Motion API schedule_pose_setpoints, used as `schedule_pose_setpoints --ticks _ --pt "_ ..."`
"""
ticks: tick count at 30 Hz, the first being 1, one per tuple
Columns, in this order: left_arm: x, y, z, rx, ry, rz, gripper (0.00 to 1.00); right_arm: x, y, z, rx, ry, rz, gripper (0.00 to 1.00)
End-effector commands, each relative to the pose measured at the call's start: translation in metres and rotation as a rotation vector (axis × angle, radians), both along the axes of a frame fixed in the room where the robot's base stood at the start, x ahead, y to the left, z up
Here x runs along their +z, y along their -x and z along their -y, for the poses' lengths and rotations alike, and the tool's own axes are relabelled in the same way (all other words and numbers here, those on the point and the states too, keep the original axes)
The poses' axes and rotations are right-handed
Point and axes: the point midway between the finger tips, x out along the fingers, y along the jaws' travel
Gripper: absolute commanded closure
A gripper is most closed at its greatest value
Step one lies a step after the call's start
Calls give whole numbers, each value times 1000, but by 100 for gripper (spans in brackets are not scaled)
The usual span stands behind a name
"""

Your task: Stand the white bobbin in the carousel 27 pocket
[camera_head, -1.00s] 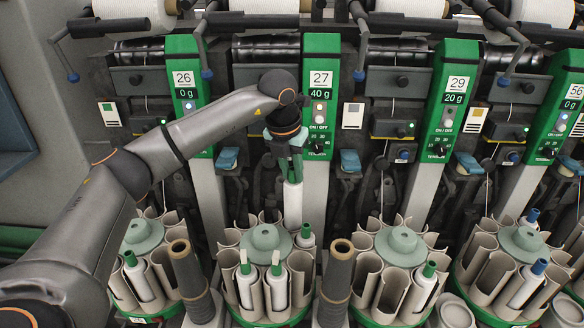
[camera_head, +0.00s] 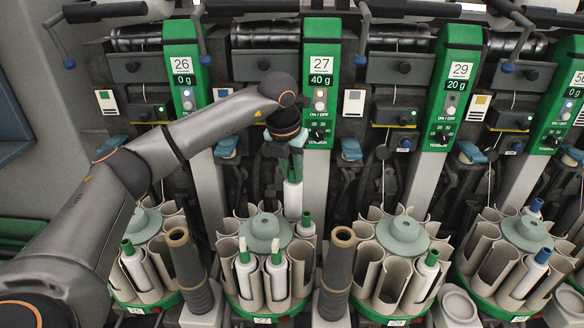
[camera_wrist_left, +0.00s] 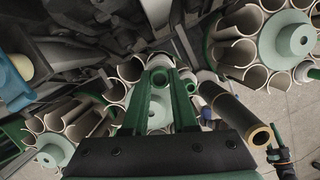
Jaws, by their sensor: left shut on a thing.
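My left gripper (camera_head: 291,178) is shut on the white bobbin (camera_head: 293,200), a slim white tube held upright. It hangs in front of the 27 unit, over the back of the carousel 27 (camera_head: 240,292). Its lower end shows just behind and right of the pale green hub (camera_head: 265,226). Whether it has entered a pocket I cannot tell.
Carousels 26 (camera_head: 143,221) and 29 (camera_head: 402,236) stand on either side.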

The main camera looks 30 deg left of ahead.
Motion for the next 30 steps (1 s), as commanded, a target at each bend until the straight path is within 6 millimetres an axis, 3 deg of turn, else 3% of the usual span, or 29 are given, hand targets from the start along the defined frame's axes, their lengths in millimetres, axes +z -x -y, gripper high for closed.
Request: schedule_pose_setpoints --ticks 7,20,30 --pt "-16 0 0 1 0 1 100 -11 0 0 0 0 0 50" --pt "-19 0 0 0 0 1 100 -12 1 0 -1 0 -2 50" --pt "-37 0 0 0 0 0 100 -23 0 0 -1 -1 -1 50"
